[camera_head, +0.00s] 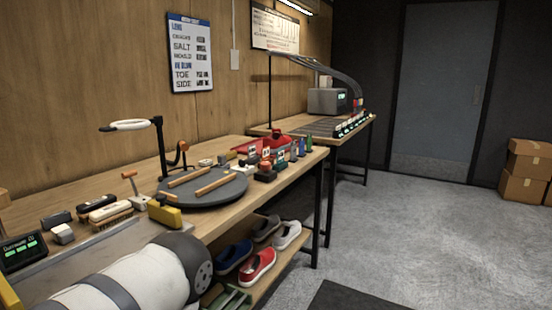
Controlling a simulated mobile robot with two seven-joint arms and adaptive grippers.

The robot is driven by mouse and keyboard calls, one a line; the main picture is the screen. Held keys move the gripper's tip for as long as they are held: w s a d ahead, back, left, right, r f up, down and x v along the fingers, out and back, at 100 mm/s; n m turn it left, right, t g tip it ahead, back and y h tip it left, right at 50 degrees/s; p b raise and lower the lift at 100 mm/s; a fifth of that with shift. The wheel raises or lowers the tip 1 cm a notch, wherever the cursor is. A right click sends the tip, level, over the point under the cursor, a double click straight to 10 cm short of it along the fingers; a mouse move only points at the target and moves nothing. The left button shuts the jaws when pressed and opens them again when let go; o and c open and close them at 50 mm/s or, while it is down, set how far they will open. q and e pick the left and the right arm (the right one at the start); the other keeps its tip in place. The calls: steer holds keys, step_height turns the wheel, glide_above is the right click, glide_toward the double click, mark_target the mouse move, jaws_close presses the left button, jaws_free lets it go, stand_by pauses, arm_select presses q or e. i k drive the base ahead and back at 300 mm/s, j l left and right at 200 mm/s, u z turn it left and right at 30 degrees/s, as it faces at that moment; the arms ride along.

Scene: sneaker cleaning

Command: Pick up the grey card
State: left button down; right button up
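I cannot make out a grey card for certain among the small items on the wooden workbench (232,209). A round dark grey turntable (222,193) on the bench carries two wooden sticks (212,185). A white arm link of mine fills the lower left and hides part of the bench's front. Neither of my grippers can be seen in the head view.
Brushes (110,213), a display box (22,252) and a ring lamp (130,125) are on the bench's left part. Small bottles and a red tray (250,145) crowd its far end. Shoes (258,266) sit on the shelf below.

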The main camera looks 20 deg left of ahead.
mark_target(252, 150)
steer(key=l+u, duration=0.8)
steer(key=l, duration=0.2)
steer(key=l+u, duration=0.35)
steer(key=l, duration=0.15)
